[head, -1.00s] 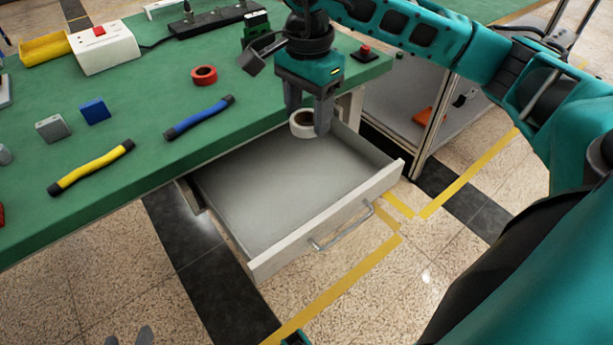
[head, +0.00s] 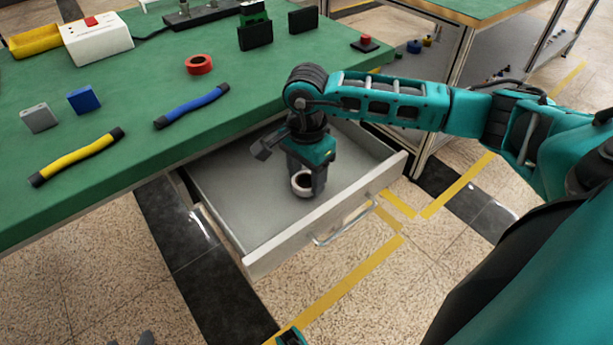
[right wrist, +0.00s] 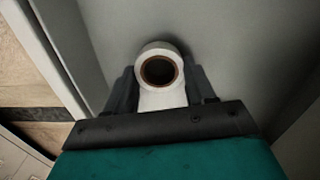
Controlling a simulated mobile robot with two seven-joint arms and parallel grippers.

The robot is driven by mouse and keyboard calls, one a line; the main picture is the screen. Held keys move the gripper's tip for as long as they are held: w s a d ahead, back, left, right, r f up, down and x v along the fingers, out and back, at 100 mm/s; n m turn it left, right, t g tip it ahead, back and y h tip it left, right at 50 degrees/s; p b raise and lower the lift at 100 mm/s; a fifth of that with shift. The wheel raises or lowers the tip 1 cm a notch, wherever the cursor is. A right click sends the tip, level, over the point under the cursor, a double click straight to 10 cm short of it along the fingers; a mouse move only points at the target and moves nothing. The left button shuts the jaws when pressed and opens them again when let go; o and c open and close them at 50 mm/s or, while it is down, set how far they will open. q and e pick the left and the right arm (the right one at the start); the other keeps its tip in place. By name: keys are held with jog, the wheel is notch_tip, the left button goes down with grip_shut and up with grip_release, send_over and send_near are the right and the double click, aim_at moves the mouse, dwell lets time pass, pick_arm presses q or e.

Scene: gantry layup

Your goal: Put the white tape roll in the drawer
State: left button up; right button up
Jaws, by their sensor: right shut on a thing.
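The white tape roll (head: 301,184) has a brown core and is held between the fingers of my right gripper (head: 306,187), which is shut on it. The roll also shows in the right wrist view (right wrist: 159,68), between the two dark fingers (right wrist: 160,92). Gripper and roll are inside the outline of the open drawer (head: 235,210), over its grey floor. I cannot tell whether the roll touches the floor. The drawer is pulled out from under the green bench, its handle (head: 345,226) at the front. My left gripper is not clearly in view.
On the green bench (head: 130,90) lie a red tape roll (head: 199,64), a blue tool (head: 192,106), a yellow tool (head: 77,157) and small blocks. The bench edge overhangs the back of the drawer. The drawer's front and left floor is clear.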

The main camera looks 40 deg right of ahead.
pick_arm(q)
jog(key=shift+r, duration=0.1)
pick_arm(e)
jog(key=shift+f, duration=0.1)
jog(key=shift+f, duration=0.15)
pick_arm(q)
jog(key=shift+w, duration=0.15)
pick_arm(e)
jog(key=o, duration=1)
jog(key=shift+r, duration=0.3)
pick_arm(q)
jog(key=p, duration=0.1)
jog(key=a+r+p, duration=0.1)
jog(key=p, duration=0.1)
jog(key=shift+s+r, duration=0.25)
jog(key=shift+s, duration=0.05)
pick_arm(e)
notch_tip(320, 180, up, 12)
jog(key=shift+f, duration=0.1)
